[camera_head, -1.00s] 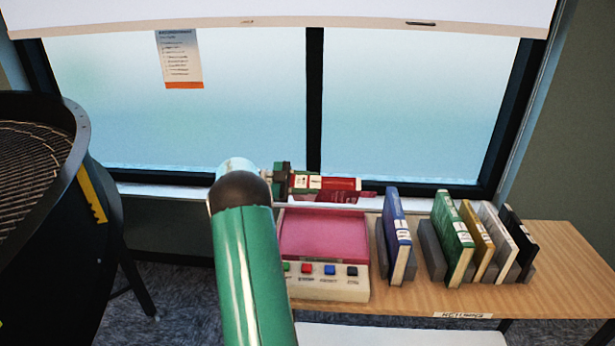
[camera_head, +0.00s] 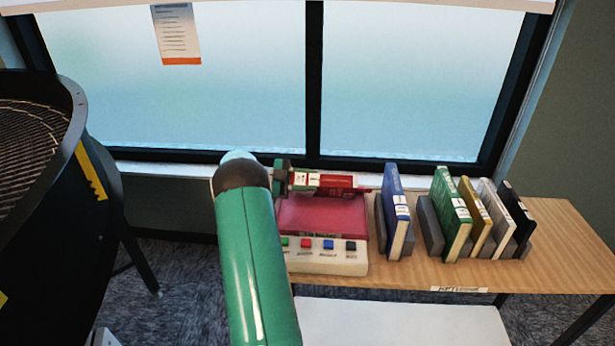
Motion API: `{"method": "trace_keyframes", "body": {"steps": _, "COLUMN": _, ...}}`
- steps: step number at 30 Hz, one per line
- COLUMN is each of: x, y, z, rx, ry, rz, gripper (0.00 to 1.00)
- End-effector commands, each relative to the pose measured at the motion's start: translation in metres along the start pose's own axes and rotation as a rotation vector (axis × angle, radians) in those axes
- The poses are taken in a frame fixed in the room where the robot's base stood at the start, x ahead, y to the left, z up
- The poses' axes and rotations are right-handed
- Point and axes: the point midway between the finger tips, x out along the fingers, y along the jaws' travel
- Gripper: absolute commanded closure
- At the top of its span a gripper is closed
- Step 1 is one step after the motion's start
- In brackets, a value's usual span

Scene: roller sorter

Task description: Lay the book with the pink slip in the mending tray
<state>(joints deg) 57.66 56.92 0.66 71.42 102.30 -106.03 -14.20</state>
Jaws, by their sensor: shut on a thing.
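My gripper (camera_head: 290,179) is shut on a red book (camera_head: 335,185) with white and green label patches. It holds the book lying sideways, with the far end pointing right. A small pink-red piece shows at the book's right end; I cannot tell if it is the pink slip. The book is over the back edge of a pink-topped unit (camera_head: 322,217) with a row of coloured buttons; I cannot tell if they touch. No tray is clearly marked as the mending tray.
A blue book (camera_head: 396,210) stands right of the unit on the wooden table (camera_head: 560,245). Green (camera_head: 452,215), yellow, white and black books stand further right between grey supports. A black round bin with a mesh top (camera_head: 40,190) is at left. A white shelf (camera_head: 400,322) lies below.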

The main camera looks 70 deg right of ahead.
Motion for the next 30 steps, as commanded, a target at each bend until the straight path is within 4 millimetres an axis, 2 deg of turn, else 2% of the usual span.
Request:
{"method": "trace_keyframes", "body": {"steps": 8, "x": 0.0, "y": 0.0, "z": 0.0, "rx": 0.002, "ry": 0.001, "rz": 0.0, "gripper": 1.0}}
{"method": "trace_keyframes", "body": {"steps": 9, "x": 0.0, "y": 0.0, "z": 0.0, "rx": 0.002, "ry": 0.001, "rz": 0.0, "gripper": 0.6}}
{"method": "trace_keyframes", "body": {"steps": 12, "x": 0.0, "y": 0.0, "z": 0.0, "rx": 0.001, "ry": 0.001, "rz": 0.0, "gripper": 0.4}}
{"method": "trace_keyframes", "body": {"steps": 22, "x": -0.003, "y": 0.001, "z": 0.001, "rx": -0.001, "ry": -0.001, "rz": 0.0, "gripper": 0.4}}
{"method": "trace_keyframes", "body": {"steps": 30, "x": -0.026, "y": 0.001, "z": 0.001, "rx": 0.0, "ry": -0.002, "rz": 0.0, "gripper": 0.4}}
